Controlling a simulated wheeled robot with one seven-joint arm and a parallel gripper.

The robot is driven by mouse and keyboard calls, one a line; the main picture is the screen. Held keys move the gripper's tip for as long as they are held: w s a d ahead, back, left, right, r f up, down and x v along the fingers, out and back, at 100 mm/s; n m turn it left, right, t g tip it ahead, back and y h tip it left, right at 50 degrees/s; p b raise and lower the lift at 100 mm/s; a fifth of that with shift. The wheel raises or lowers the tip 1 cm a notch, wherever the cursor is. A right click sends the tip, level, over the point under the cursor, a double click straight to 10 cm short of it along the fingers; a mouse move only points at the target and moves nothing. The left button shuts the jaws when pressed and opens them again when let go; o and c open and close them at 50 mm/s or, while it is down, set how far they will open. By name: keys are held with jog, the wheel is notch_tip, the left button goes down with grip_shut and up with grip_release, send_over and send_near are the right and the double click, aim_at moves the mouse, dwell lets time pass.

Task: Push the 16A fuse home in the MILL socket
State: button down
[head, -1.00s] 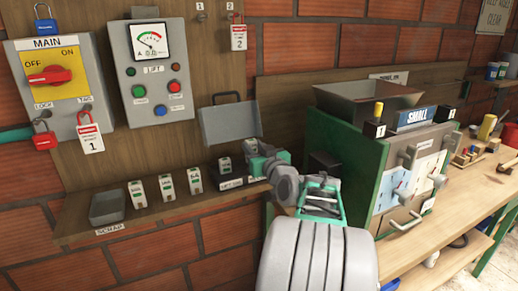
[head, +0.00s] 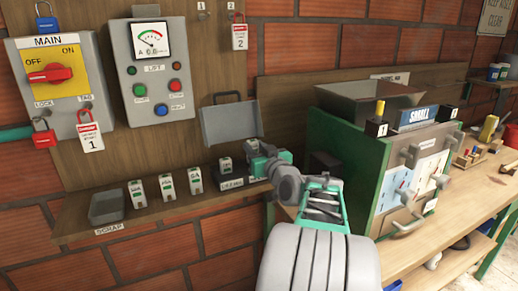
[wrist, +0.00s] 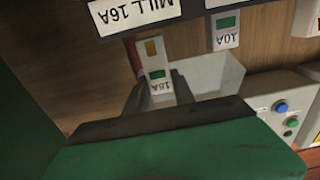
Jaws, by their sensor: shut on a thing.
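The pale 16A fuse (wrist: 157,72) with a green patch stands between the dark fingers of my gripper (wrist: 156,92) in the wrist view. My gripper (head: 262,163) is shut on it, at the right end of the fuse holder under the open grey cover (head: 230,122) in the head view. The MILL 16A label (wrist: 135,14) is upside down just above the fuse in the wrist view. The MILL socket itself is hidden by the fuse and gripper, so I cannot tell how deep the fuse sits. A 10A fuse (wrist: 225,32) stands beside it; it also shows in the head view (head: 225,166).
Several spare fuses (head: 166,188) stand on the wooden shelf (head: 150,219), right of the grey scrap tray (head: 107,206). The lift control box (head: 154,78) and main switch (head: 50,72) hang above. The green mill (head: 352,150) stands close right of my arm.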

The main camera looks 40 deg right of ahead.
jog(key=shift+f+b, duration=2.15)
jog(key=shift+b, duration=1.55)
dwell(1.2)
dwell(0.3)
jog(key=c, duration=1)
grip_release()
jog(key=shift+o, duration=0.2)
jog(key=shift+s, duration=0.1)
